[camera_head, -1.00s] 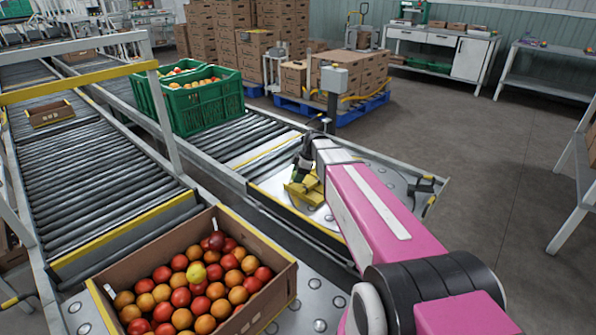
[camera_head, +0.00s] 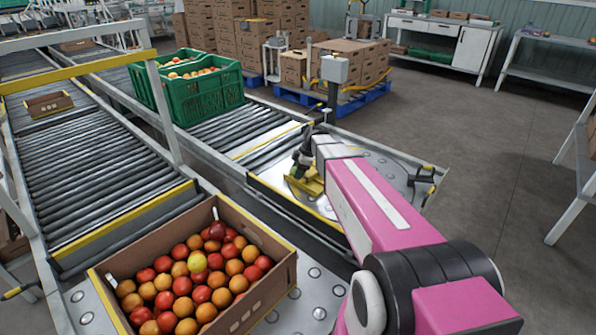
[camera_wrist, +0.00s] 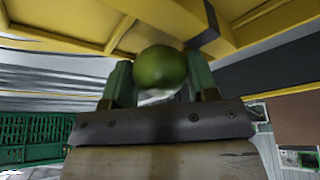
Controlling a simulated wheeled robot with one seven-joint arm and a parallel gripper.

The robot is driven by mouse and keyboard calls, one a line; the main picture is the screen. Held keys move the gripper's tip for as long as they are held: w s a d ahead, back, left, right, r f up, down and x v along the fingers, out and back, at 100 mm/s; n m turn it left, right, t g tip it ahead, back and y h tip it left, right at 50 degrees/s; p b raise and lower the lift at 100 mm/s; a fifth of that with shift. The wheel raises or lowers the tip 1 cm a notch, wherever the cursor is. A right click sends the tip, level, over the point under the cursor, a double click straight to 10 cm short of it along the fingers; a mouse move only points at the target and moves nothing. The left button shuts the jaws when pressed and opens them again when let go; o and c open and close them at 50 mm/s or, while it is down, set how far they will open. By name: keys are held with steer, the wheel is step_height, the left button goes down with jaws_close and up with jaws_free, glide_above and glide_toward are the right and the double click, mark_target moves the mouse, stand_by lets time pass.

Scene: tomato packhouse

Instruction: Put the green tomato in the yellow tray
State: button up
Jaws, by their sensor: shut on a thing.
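The green tomato (camera_wrist: 160,67) is held between the two green fingers of my gripper (camera_wrist: 161,82) in the wrist view. The yellow tray (camera_wrist: 75,27) fills the top of that view, close to the tomato. In the head view the yellow tray (camera_head: 314,187) sits on the metal plate at the conveyor's end, with my gripper (camera_head: 300,172) right at it. The tomato is too small and covered there to make out. I cannot tell whether the tomato touches the tray.
A cardboard box (camera_head: 262,238) of red and orange tomatoes, with one yellowish one on top, stands in front. Green crates (camera_head: 215,100) of tomatoes stand on the conveyor behind. A grey post (camera_head: 333,95) rises beyond the plate.

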steer(key=shift+f, duration=0.4)
steer(key=o, duration=0.8)
steer(key=c, duration=0.3)
steer(key=shift+r, duration=0.15)
steer(key=shift+c, duration=0.2)
steer(key=shift+r, duration=3.4)
